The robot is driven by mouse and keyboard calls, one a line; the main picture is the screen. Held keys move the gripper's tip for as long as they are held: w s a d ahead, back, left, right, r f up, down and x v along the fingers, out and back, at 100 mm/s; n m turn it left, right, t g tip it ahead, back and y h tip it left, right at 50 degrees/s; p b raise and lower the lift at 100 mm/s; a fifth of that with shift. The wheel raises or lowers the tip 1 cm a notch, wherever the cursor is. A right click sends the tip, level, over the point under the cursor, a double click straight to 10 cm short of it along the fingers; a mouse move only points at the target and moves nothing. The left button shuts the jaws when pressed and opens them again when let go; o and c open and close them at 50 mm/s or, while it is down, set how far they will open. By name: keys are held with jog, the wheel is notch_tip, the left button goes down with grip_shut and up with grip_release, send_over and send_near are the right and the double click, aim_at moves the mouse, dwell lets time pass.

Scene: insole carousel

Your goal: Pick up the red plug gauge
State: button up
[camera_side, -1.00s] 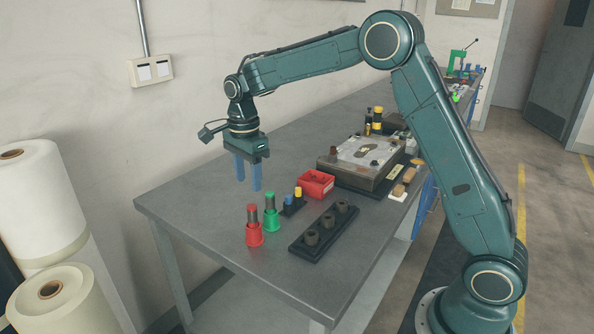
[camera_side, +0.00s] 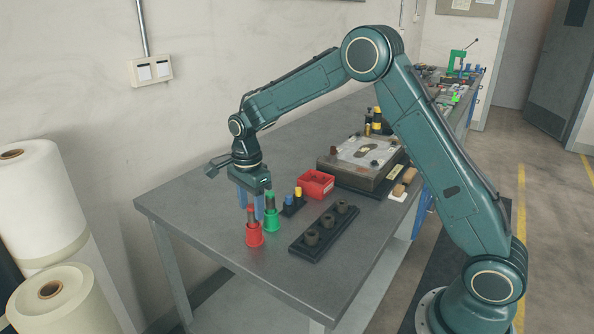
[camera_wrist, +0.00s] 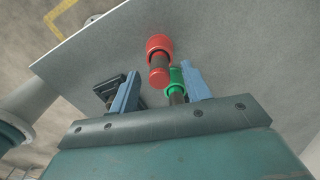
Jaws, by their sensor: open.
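The red plug gauge (camera_side: 254,236) stands upright on the grey table, with a red base and a dark shaft with a red top. In the wrist view the red gauge (camera_wrist: 158,57) lies just beyond the fingertips, between their lines. The green plug gauge (camera_side: 271,219) stands close beside it on the right, and in the wrist view the green gauge (camera_wrist: 176,84) shows near the right finger. My gripper (camera_side: 250,207) is open and empty, its blue fingers low behind the two gauges. Its fingers also show in the wrist view (camera_wrist: 162,78). The fingertips are partly hidden in the side view.
A black block with several dark round sockets (camera_side: 297,249) lies right of the gauges. A small stand with blue and yellow pieces (camera_side: 293,203), a red bin (camera_side: 317,184) and a fixture box (camera_side: 360,164) stand behind. The table's front left (camera_side: 190,215) is clear.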

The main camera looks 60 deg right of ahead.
aim_at(253, 223)
jog(key=shift+f, duration=1.5)
jog(key=shift+c, duration=0.5)
grip_shut()
